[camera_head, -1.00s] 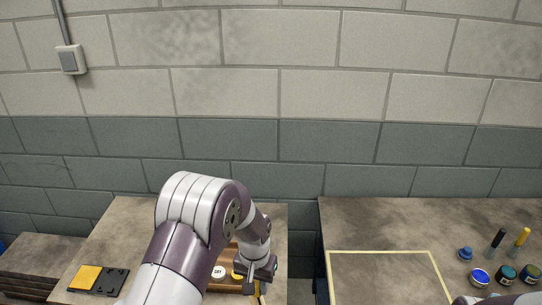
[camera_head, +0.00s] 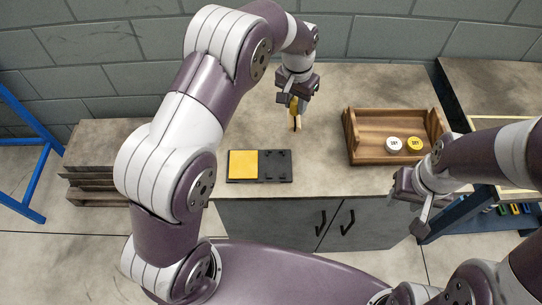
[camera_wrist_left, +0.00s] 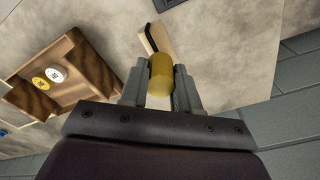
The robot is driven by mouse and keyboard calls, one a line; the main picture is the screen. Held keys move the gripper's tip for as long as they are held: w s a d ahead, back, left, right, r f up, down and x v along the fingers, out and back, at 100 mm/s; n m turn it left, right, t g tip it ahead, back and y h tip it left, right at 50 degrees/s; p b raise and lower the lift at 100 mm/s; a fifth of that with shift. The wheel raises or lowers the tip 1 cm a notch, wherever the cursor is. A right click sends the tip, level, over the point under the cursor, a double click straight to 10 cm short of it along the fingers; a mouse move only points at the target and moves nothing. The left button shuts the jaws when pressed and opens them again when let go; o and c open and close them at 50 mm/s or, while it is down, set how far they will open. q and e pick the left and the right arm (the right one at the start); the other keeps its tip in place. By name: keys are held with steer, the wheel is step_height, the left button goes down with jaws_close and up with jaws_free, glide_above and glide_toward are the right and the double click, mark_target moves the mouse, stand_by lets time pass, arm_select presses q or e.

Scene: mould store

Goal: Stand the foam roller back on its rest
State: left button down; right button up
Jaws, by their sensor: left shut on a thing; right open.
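My left gripper (camera_head: 294,98) is shut on a yellow-handled thing (camera_head: 296,112), which I take to be the foam roller. In the left wrist view its yellow rounded part (camera_wrist_left: 161,72) lies between the fingers of the left gripper (camera_wrist_left: 161,88). A pale, dark-edged part (camera_wrist_left: 157,37) extends beyond it. The gripper holds it pointing down over the table, behind the black plate; contact with the table cannot be told. The black plate (camera_head: 278,166) has a yellow pad (camera_head: 244,164) and small raised parts. No rest is clearly identifiable. My right gripper (camera_head: 410,204) is open and empty, in front of the wooden tray.
A wooden tray (camera_head: 376,156) holds a white disc (camera_head: 394,144) and a yellow disc (camera_head: 415,144). The tabletop (camera_head: 340,85) is bare between plate and tray. Brown slabs (camera_head: 92,187) and a blue frame (camera_head: 20,205) are at left.

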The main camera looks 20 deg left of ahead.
arm_select(q)
steer(key=s+f, duration=0.3)
steer(key=s+a+f+p, duration=0.1)
steer(key=s+f, duration=0.1)
steer(key=f, duration=0.1)
steer(key=s+a+f+p, duration=0.1)
steer(key=s+f, duration=0.2)
steer(key=shift+s+a, duration=0.25)
steer(key=shift+s, duration=0.05)
steer(key=shift+f, duration=0.1)
arm_select(e)
steer(key=r, duration=0.1)
steer(key=d+r, duration=0.1)
steer(key=r, duration=0.1)
arm_select(q)
steer(key=shift+a, duration=0.1)
arm_select(e)
steer(key=shift+s+a, duration=0.1)
arm_select(q)
steer(key=shift+f, duration=0.15)
steer(key=c, duration=0.8)
jaws_free()
arm_select(e)
steer(key=shift+f, duration=0.15)
